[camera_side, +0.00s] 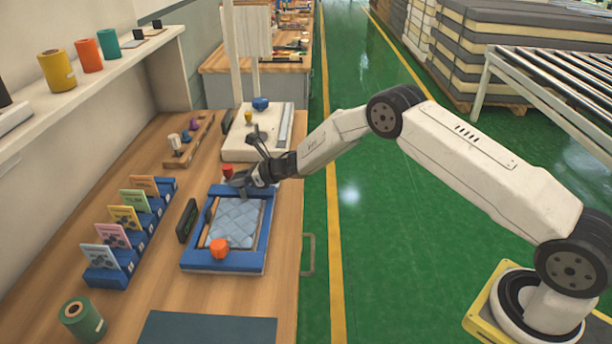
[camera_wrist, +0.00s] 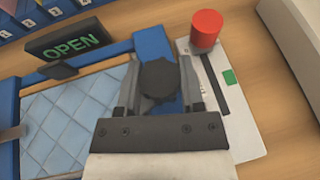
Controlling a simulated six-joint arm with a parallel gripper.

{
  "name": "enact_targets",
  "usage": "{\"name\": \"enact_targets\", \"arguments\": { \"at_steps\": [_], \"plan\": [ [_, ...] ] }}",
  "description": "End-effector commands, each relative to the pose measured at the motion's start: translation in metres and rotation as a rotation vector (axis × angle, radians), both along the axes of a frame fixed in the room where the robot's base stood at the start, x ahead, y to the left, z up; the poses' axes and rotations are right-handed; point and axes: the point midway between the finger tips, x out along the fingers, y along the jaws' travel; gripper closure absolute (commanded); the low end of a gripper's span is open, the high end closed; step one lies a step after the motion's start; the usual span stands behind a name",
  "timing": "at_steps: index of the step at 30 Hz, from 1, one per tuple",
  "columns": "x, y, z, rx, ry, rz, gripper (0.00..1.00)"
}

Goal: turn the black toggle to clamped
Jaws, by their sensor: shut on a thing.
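The black toggle (camera_wrist: 160,78) shows in the wrist view as a dark round knob at the corner of the blue frame (camera_wrist: 152,45). My gripper (camera_wrist: 160,82) has its two fingers on either side of the knob and is shut on it. In the side view my gripper (camera_side: 243,181) is at the far end of the blue frame (camera_side: 222,266), and it hides the toggle there. A quilted light-blue mattress piece (camera_side: 236,222) lies inside the frame. A dark sign (camera_wrist: 70,41) beside the frame reads OPEN in green.
A red knob (camera_wrist: 206,28) stands on a white plate with a slot and a green mark, close right of my gripper. An orange knob (camera_side: 219,248) sits at the frame's near end. A blue card rack (camera_side: 108,277) stands to the left.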

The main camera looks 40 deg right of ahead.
Motion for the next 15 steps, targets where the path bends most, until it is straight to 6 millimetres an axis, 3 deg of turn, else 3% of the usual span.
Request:
{"name": "enact_targets", "arguments": {
  "at_steps": [15],
  "plan": [
    [0.0009, 0.0013, 0.0018, 0.003, -0.005, -0.093, 1.0]
  ]
}}
